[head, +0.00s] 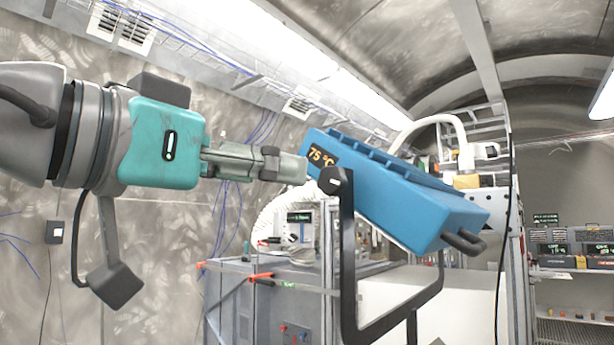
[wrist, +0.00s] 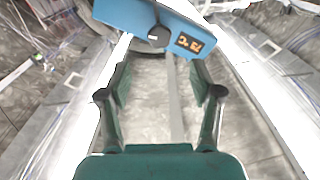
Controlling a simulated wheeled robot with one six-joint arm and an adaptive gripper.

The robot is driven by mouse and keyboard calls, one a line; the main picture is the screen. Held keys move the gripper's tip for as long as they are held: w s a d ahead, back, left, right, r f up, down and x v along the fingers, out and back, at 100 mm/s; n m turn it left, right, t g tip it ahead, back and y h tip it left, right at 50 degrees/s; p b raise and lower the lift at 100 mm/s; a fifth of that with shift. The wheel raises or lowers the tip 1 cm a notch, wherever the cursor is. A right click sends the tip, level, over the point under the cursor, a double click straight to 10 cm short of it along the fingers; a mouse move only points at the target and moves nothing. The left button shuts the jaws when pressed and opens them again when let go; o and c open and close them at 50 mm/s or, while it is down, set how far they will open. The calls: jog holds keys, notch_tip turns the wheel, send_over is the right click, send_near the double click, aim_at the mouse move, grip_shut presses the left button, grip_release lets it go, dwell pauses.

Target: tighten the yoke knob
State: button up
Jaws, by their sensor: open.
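The yoke knob (head: 335,181) is a small black round knob with a pale mark. It sits at the top of the black yoke's near arm (head: 347,255), against the side of a blue box-shaped unit (head: 400,195) with an orange "75 °C" display. The unit is tilted, its right end lower. In the wrist view the knob (wrist: 158,36) lies ahead of the fingertips, roughly centred between them. My gripper (head: 300,168) comes from the left, its fingertips just short of the knob. In the wrist view my gripper (wrist: 160,75) is open, with nothing between its green-padded fingers.
A grey cabinet (head: 255,300) with orange-handled tools on top stands behind and below. A white hose (head: 435,122) arches behind the blue unit. Shelves (head: 575,300) stand at the far right. The space left of the yoke, under my arm, looks free.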

aim_at(329, 181)
jog(key=w+d+n, duration=0.2)
jog(key=w+n, duration=0.1)
jog(key=n, duration=0.1)
jog(key=w+d+n, duration=0.2)
jog(key=w+n, duration=0.1)
jog(key=w+d+n, duration=0.3)
jog(key=n, duration=0.1)
jog(key=shift+w+n, duration=0.15)
jog(key=shift+n, duration=0.15)
jog(key=shift+c, duration=0.2)
jog(key=c, duration=1.1)
